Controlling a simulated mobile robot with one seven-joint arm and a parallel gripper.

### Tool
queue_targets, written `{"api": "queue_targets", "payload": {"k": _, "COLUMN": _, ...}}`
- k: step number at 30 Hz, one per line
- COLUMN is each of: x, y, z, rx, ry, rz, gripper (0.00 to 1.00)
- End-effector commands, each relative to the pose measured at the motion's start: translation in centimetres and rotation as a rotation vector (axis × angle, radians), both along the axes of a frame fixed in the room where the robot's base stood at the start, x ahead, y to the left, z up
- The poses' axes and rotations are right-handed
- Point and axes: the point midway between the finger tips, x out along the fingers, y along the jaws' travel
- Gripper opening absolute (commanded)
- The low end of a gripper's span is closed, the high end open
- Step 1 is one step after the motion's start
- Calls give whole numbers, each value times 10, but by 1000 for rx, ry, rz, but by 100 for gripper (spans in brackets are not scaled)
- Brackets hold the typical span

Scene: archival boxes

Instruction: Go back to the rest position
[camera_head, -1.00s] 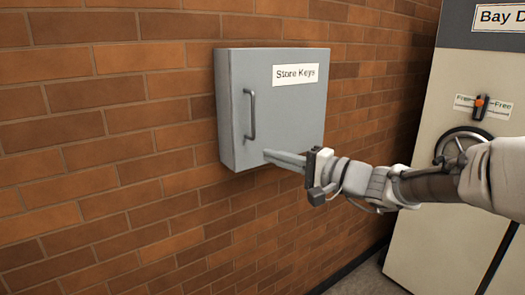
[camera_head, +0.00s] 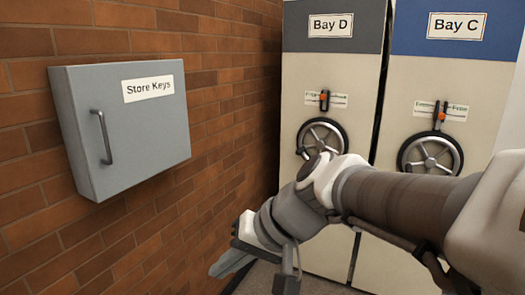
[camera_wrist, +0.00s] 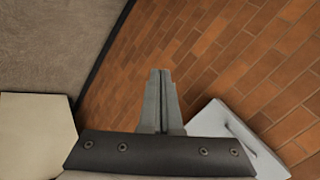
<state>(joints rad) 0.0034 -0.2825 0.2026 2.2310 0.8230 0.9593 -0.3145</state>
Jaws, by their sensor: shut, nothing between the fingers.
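My gripper (camera_head: 232,262) is low in the head view, in front of the brick wall and below the key cabinet. Its fingers point down and to the left. In the wrist view the two fingers of my gripper (camera_wrist: 160,78) lie together with nothing between them. The grey cabinet (camera_head: 135,125) labelled "Store Keys" hangs on the wall at the left, its door shut. My gripper is apart from it. A pale grey box shape, likely the same cabinet (camera_wrist: 215,118), shows at the lower right of the wrist view.
Two tall storage bays stand at the right, Bay D (camera_head: 305,85) and Bay C (camera_head: 420,80), each with a handwheel and a small orange-marked lever. A brick wall (camera_head: 230,100) runs along the left. Floor (camera_wrist: 50,40) shows at the wrist view's upper left.

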Motion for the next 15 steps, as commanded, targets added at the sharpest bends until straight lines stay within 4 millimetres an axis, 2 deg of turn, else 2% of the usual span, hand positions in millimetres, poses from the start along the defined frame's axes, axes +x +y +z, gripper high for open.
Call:
{"api": "queue_targets", "payload": {"k": 1, "x": -10, "y": -22, "z": -3, "rx": -70, "ry": -26, "rz": -21, "gripper": 0}}
{"api": "queue_targets", "payload": {"k": 6, "x": -37, "y": -97, "z": -17, "rx": -305, "ry": -99, "rz": -109, "gripper": 0}}
{"api": "queue_targets", "payload": {"k": 15, "x": -78, "y": -202, "z": -26, "rx": -604, "ry": -215, "rz": -260, "gripper": 0}}
